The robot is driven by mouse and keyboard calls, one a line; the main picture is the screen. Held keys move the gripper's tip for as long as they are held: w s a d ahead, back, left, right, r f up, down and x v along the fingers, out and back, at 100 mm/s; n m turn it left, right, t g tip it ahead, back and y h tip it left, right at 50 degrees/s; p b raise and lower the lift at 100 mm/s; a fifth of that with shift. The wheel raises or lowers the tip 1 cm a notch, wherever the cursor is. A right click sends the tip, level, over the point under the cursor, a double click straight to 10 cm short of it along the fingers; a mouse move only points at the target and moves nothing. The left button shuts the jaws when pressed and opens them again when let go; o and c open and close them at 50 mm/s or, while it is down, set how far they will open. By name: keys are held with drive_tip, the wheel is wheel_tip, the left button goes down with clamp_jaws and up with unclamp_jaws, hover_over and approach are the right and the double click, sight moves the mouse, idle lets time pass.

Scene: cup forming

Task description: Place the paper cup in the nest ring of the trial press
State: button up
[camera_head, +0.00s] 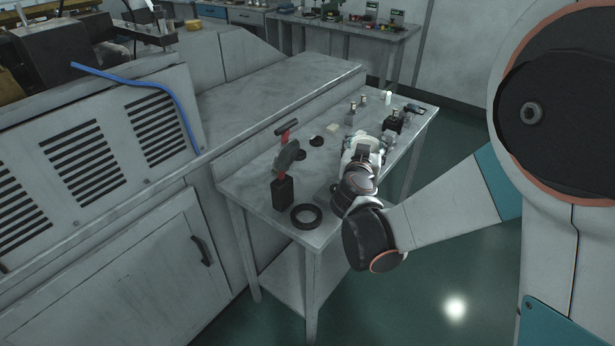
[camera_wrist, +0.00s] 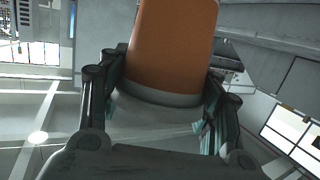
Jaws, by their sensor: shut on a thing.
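The paper cup (camera_wrist: 172,45) is orange-brown with a pale band at its near end. In the wrist view it sits between the two fingers of my gripper (camera_wrist: 160,105), which is shut on it. In the head view my gripper (camera_head: 365,145) is above the right part of the small table; my arm hides most of the cup there. A device with a red lever and black base, likely the trial press (camera_head: 283,192), stands at the table's left. A black ring (camera_head: 306,216) lies at the front corner, apart from my gripper. I cannot tell whether it is the nest ring.
The grey table (camera_head: 250,190) stands against a long machine cabinet (camera_head: 110,230) on the left. Small dark round parts (camera_head: 316,141), a pale block (camera_head: 333,128) and several small items (camera_head: 393,122) are farther back. Open green floor (camera_head: 450,270) is at the right.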

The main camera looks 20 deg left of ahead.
drive_tip(key=s+a+f+g+b, duration=0.1)
drive_tip(key=s+a+f, duration=0.1)
drive_tip(key=s+a, duration=0.35)
drive_tip(key=s+a+f+b, duration=0.1)
drive_tip(key=s+a+f, duration=0.2)
drive_tip(key=a, duration=0.5)
drive_tip(key=shift+d+f+b, duration=0.2)
drive_tip(key=shift+f+b, duration=1.9)
drive_tip(key=shift+f, duration=1)
drive_tip(key=o, duration=0.9)
drive_tip(key=shift+f, duration=0.1)
drive_tip(key=shift+c, duration=0.2)
